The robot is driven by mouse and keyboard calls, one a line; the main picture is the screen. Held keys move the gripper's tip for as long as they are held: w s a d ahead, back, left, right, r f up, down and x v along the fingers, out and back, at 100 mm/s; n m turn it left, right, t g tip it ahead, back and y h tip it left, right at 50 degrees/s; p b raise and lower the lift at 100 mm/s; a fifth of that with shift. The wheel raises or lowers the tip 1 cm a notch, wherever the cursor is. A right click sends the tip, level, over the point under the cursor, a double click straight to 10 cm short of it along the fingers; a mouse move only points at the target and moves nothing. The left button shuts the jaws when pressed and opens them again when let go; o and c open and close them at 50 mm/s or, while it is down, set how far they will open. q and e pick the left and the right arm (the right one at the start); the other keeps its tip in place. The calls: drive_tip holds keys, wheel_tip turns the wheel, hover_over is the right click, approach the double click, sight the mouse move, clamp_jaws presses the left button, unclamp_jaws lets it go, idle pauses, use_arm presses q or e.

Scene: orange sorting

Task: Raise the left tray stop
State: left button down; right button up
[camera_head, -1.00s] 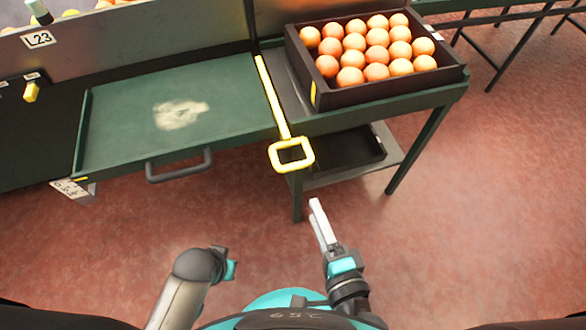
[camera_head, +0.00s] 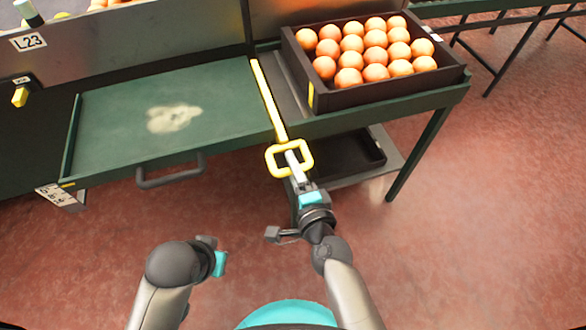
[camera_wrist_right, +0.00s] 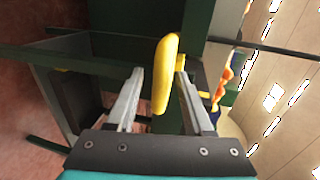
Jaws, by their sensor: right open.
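The yellow tray stop (camera_head: 268,95) is a long bar ending in a square loop handle (camera_head: 270,161). It lies along the right side of the green tray (camera_head: 110,110), with the loop over the front edge. My right gripper (camera_head: 291,157) is at the loop, its fingers open. In the right wrist view the yellow loop (camera_wrist_right: 167,72) stands between the two spread fingers, with a gap visible on either side. My left gripper (camera_head: 218,262) is low in the head view, well short of the tray; its fingers cannot be made out.
A dark crate of oranges (camera_head: 385,92) stands on the green table right of the stop. A dark lower tray (camera_head: 350,155) sits beneath it. A grey tray handle (camera_head: 170,172) juts out left of the loop. A yellow knob (camera_head: 20,97) is at far left. The floor in front is clear.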

drive_tip(key=shift+c, duration=0.4)
clamp_jaws()
idle(1.0)
